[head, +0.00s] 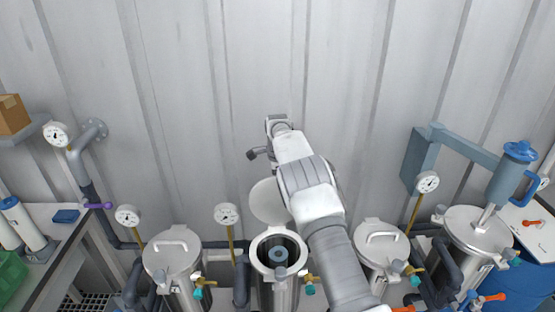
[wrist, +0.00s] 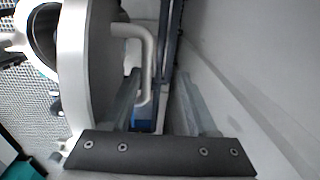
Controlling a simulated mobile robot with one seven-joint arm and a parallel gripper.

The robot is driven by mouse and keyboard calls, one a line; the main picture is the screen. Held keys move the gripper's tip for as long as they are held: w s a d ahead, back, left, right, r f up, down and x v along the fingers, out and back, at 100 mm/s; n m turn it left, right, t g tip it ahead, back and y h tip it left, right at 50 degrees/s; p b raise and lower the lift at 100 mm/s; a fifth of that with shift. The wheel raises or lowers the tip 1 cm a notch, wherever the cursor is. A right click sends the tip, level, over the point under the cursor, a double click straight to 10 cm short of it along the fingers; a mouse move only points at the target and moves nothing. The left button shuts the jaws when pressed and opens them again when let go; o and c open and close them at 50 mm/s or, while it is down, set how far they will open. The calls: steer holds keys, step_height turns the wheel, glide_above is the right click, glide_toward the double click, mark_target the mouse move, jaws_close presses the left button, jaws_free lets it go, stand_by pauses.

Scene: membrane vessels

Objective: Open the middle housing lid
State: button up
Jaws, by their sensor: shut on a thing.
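The middle housing (head: 277,254) stands with its mouth uncovered, and a dark inside with a blue-grey ring-shaped piece shows. Its pale round lid (head: 268,201) is swung up and tilted back behind the rim, partly behind my arm. In the wrist view the lid (wrist: 90,60) stands on edge at the left, with its pale loop handle (wrist: 150,62) facing right. My gripper (wrist: 160,80) has one finger through the loop and the other outside it, shut on the handle. My fingers and the handle are hidden in the head view.
Closed housings stand at left (head: 172,251) and right (head: 382,243). A larger vessel (head: 480,228) stands at far right under a blue-grey swing arm (head: 465,147). Gauges and pipes run between the housings. A corrugated wall (head: 180,90) is close behind.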

step_height(320, 180, up, 17)
steer(key=s+p, duration=0.1)
steer(key=shift+r, duration=0.1)
steer(key=s+d+r+n+t, duration=0.1)
steer(key=s+d+r+n, duration=0.15)
steer(key=r, duration=0.35)
steer(key=s+d+r+n, duration=0.1)
steer(key=s+d+r, duration=0.2)
steer(key=s+r, duration=0.15)
steer(key=s+d+r+n+t+y, duration=0.1)
steer(key=s+d+r+n, duration=0.15)
steer(key=s, duration=0.35)
steer(key=s+d+r+n+t, duration=0.1)
steer(key=s+r+n, duration=0.1)
steer(key=s+r, duration=0.3)
steer(key=s+f+n, duration=0.3)
steer(key=s, duration=0.6)
steer(key=s+f+n+t+b, duration=0.1)
steer(key=s+f+n, duration=0.2)
steer(key=s, duration=0.6)
steer(key=s+d+f+n+t+h, duration=0.1)
steer(key=s+f+n, duration=0.3)
steer(key=s, duration=0.5)
steer(key=shift+s+f, duration=0.15)
steer(key=shift+f, duration=0.3)
